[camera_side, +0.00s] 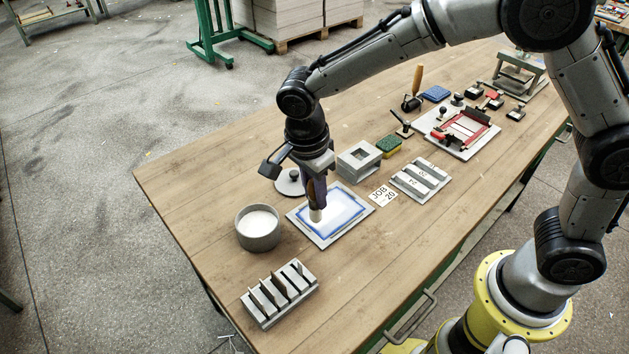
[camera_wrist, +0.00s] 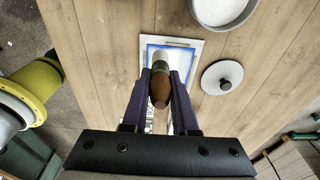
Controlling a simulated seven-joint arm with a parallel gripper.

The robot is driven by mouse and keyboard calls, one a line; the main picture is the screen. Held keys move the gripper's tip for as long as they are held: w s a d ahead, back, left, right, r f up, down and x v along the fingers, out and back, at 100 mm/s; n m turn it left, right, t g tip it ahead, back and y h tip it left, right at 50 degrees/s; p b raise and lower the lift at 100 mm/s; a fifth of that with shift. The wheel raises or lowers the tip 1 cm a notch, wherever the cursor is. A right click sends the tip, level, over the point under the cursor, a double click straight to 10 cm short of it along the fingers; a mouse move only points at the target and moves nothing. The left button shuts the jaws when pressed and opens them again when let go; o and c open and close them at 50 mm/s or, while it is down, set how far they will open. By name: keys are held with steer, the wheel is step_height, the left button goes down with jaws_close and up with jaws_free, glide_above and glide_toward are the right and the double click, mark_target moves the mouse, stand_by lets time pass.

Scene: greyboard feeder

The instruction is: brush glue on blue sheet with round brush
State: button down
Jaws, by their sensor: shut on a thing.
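The blue sheet (camera_side: 343,208) lies on a pale grey board (camera_side: 328,243) on the wooden table. Its middle is whitish and a blue border shows around it; its edge also shows in the wrist view (camera_wrist: 149,52). My gripper (camera_side: 316,190) points down over the sheet's left part, shut on the round brush (camera_side: 316,214). In the wrist view the brush's brown handle (camera_wrist: 160,88) sits between my dark purple fingers (camera_wrist: 161,78). The pale brush end is at the sheet's surface; exact contact is hard to tell. The grey pot (camera_side: 258,238) of white glue (camera_side: 258,222) stands left of the board.
A round lid with a knob (camera_side: 289,183) lies behind the board. A slotted grey block (camera_side: 268,301) stands at the front left. A grey box (camera_side: 358,161), a JOB 20 card (camera_side: 383,195) and grey plates (camera_side: 420,179) are to the right. Bare table lies in front.

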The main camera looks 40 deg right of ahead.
mark_target(315, 204)
steer(key=shift+f, duration=1.6)
steer(key=shift+d+f, duration=0.5)
steer(key=shift+d, duration=6)
steer(key=shift+w+a+r, duration=0.3)
steer(key=shift+w+a, duration=0.35)
steer(key=shift+w, duration=0.25)
steer(key=shift+s+a+f, duration=0.1)
steer(key=shift+a+f, duration=0.05)
steer(key=shift+a, duration=0.6)
steer(key=shift+a+f, duration=0.15)
steer(key=shift+a, duration=5.1)
steer(key=shift+w+d+r, duration=0.1)
steer(key=shift+w+d, duration=0.1)
steer(key=shift+w, duration=0.5)
steer(key=shift+s+d, duration=0.1)
steer(key=shift+d, duration=6.35)
steer(key=shift+w, duration=0.5)
steer(key=shift+w+a, duration=0.2)
steer(key=shift+w, duration=0.05)
steer(key=shift+a, duration=6.45)
step_height(315, 204, up, 8)
steer(key=shift+d, duration=0.15)
